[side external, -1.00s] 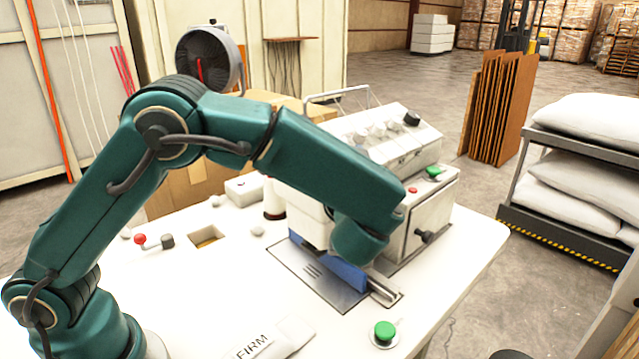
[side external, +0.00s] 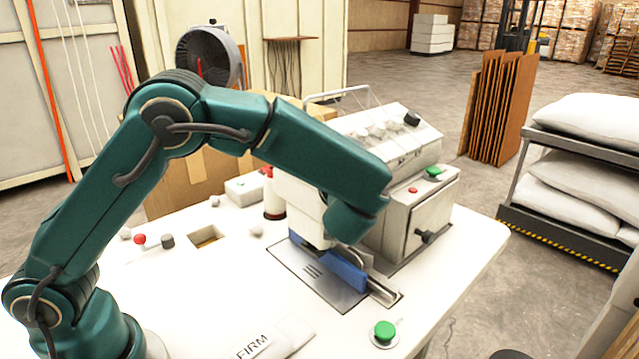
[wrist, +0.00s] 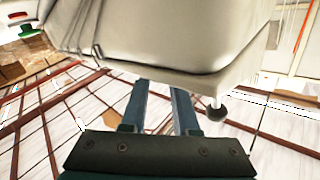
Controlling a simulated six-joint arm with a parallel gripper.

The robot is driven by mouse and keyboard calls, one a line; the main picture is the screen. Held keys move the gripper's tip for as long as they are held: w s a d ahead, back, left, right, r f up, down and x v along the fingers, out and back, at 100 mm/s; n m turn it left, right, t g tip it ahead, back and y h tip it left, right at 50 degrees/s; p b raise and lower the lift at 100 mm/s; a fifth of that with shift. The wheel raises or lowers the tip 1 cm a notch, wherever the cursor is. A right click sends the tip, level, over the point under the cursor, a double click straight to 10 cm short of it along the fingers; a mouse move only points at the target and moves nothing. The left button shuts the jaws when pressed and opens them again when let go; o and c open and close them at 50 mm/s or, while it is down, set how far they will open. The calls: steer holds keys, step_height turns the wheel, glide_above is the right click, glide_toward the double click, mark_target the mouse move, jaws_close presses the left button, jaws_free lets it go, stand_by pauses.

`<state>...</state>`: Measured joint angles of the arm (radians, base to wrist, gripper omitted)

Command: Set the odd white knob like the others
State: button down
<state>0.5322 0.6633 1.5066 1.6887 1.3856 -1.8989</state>
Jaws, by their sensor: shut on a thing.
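Several white knobs (side external: 376,130) sit in a row on the sloped top of the white console (side external: 425,148). They are too small to tell which one is set differently. My gripper (wrist: 158,92) shows in the wrist view as two blue-grey fingers reaching up to the lower edge of a white machine body (wrist: 185,40). A gap shows between the fingers, and what they hold is hidden at their tips. In the side view my wrist hangs in front of the machine, below the console top, and hides the gripper.
A black ball knob (wrist: 217,113) is just right of the fingers in the wrist view. In the side view, a blue bar (side external: 345,275) lies on the metal plate under my wrist. A green button (side external: 384,331) is at the table's front.

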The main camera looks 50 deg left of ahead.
steer(key=m+h, duration=0.1)
steer(key=m+t+h, duration=0.2)
steer(key=shift+s+a+r, duration=0.1)
steer(key=shift+a+r, duration=0.1)
steer(key=shift+a, duration=0.05)
steer(key=shift+m+t+h, duration=0.4)
steer(key=shift+m+h, duration=0.6)
steer(key=shift+h, duration=0.2)
steer(key=c, duration=0.7)
jaws_free()
steer(key=shift+o, duration=0.2)
steer(key=shift+f, duration=0.1)
steer(key=shift+y, duration=0.3)
